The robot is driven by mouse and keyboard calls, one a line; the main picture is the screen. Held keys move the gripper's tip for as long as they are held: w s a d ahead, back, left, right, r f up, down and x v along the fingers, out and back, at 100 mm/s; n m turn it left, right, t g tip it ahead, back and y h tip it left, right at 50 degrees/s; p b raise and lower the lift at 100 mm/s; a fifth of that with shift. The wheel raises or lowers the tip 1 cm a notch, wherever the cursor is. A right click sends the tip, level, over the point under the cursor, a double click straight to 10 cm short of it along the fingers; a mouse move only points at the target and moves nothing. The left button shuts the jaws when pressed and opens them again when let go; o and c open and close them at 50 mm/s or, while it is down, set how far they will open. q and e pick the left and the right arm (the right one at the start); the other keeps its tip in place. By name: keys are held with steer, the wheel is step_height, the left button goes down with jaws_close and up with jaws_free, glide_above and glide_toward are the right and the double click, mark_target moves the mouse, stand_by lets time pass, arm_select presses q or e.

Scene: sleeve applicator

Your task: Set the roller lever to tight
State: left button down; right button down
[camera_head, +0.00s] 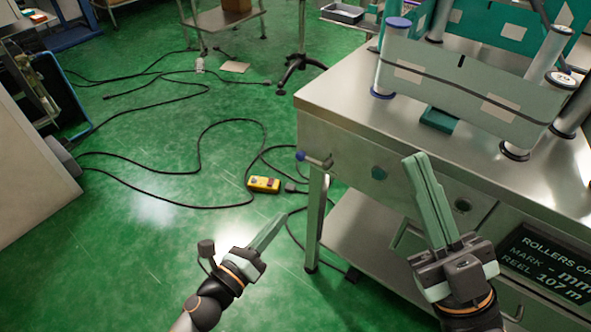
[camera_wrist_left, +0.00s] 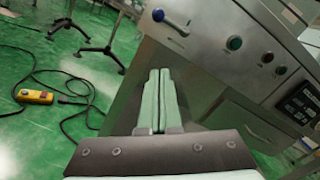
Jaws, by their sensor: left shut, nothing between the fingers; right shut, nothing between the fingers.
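The roller lever (camera_head: 315,159), with a blue ball knob at its left end, sits on the front of the steel machine near its left corner. In the left wrist view the lever (camera_wrist_left: 172,22) is at the top, its blue knob at the upper left end of a metal arm. My left gripper (camera_head: 284,217) is shut and empty, below and left of the lever, apart from it. It also shows in the left wrist view (camera_wrist_left: 160,72), below the lever. My right gripper (camera_head: 416,158) is shut and empty in front of the machine's front panel, right of the lever.
A green button (camera_head: 378,173) and a dark button (camera_head: 462,205) are right of the lever. A dark display (camera_head: 548,262) reads "ROLLERS OP", partly cut off. Rollers stand on the steel top (camera_head: 350,105). A yellow control box (camera_head: 263,184) and cables lie on the green floor.

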mark_target(312, 161)
arm_select(q)
steer(key=shift+w+d, duration=0.1)
steer(key=shift+w, duration=0.05)
arm_select(e)
steer(key=shift+s+r, duration=0.1)
